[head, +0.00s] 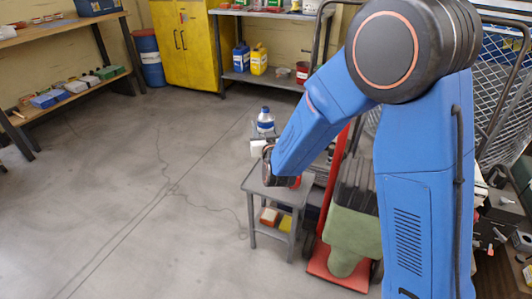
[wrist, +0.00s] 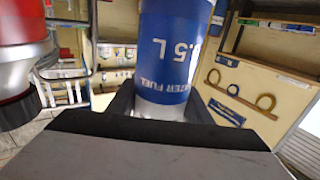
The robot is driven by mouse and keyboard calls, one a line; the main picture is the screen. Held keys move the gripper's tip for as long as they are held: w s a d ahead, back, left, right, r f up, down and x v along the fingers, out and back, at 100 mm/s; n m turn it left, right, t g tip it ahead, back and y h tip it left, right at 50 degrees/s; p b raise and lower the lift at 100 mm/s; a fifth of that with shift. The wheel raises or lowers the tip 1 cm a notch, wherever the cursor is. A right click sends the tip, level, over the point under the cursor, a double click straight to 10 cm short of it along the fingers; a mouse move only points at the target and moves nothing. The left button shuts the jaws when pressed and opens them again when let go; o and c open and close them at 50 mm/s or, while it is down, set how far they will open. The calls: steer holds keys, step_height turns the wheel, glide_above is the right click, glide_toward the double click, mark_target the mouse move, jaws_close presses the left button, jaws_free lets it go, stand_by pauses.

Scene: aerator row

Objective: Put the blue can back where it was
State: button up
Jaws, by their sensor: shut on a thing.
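The blue can (wrist: 172,50) fills the middle of the wrist view. It has white lettering, upside down in that view, and a pale band at one end. My gripper (wrist: 172,115) is shut on it, with the dark fingers on either side of the pale band. In the head view, a blue and white container (head: 265,121) shows just beyond my gripper (head: 262,150), and it looks like the same can. My wrist hides part of the area around it.
A small grey table (head: 252,180) stands under my gripper, with red and yellow items on its lower shelf. A red hand truck (head: 325,255) with a green sack (head: 350,230) is beside it. Open floor lies left. A yellow cabinet (head: 185,45) and shelves line the back.

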step_height(320, 180, down, 11)
steer(key=shift+f, duration=0.15)
stand_by(0.5)
steer(key=shift+f, duration=0.1)
steer(key=o, duration=1.1)
steer(key=v, duration=0.7)
steer(key=shift+s, duration=0.25)
